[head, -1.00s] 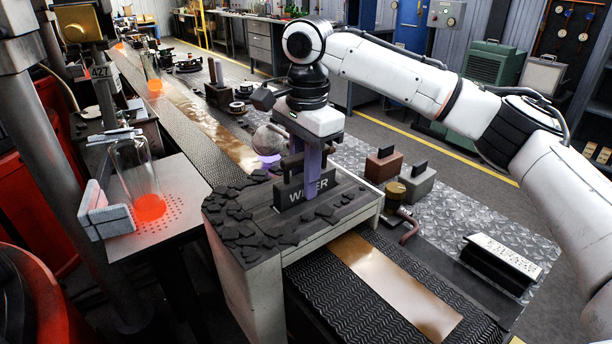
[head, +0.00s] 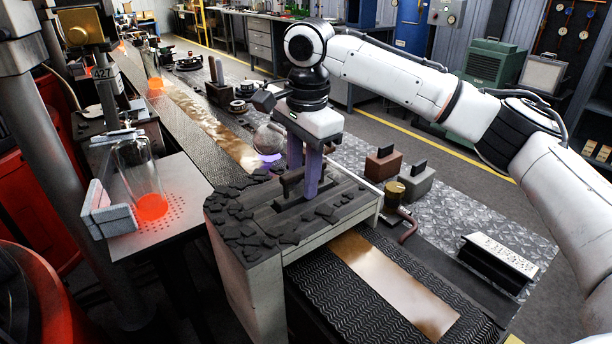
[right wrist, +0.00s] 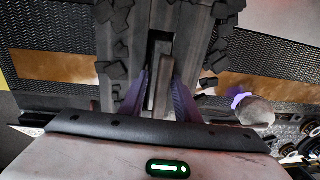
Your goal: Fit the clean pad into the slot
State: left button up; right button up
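My right gripper (head: 303,190) points down over the dark-topped wiper block (head: 262,222). Its two purple fingers stand apart on either side of the pad's handle (head: 291,181), with small gaps. The pad sits down in the slot (right wrist: 160,48) in the block's top; its lettered face is hidden. In the right wrist view the handle (right wrist: 163,86) is a grey bar between the fingers, roughly in line with the slot. Whether the pad is fully seated cannot be told. My left gripper is out of view.
Dark flakes litter the block's top. A brown block (head: 383,168) and a grey block (head: 415,182), each with a dark upright piece, stand to the right beside a brass-capped fitting (head: 394,190). A glass with glowing orange base (head: 151,206) stands left. A white-topped block (head: 499,257) lies right.

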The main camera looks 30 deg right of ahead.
jog(key=shift+o, duration=0.3)
jog(key=shift+g, duration=0.4)
jog(key=f, duration=0.2)
jog(key=s+f, duration=0.1)
jog(key=f, duration=0.1)
jog(key=shift+a, duration=0.3)
jog(key=shift+s, duration=0.1)
jog(key=shift+t, duration=0.4)
jog(key=r, duration=0.4)
jog(key=r+p, duration=0.1)
jog(key=r, duration=0.9)
jog(key=shift+w+d+r, duration=0.15)
jog(key=shift+w+d, duration=0.15)
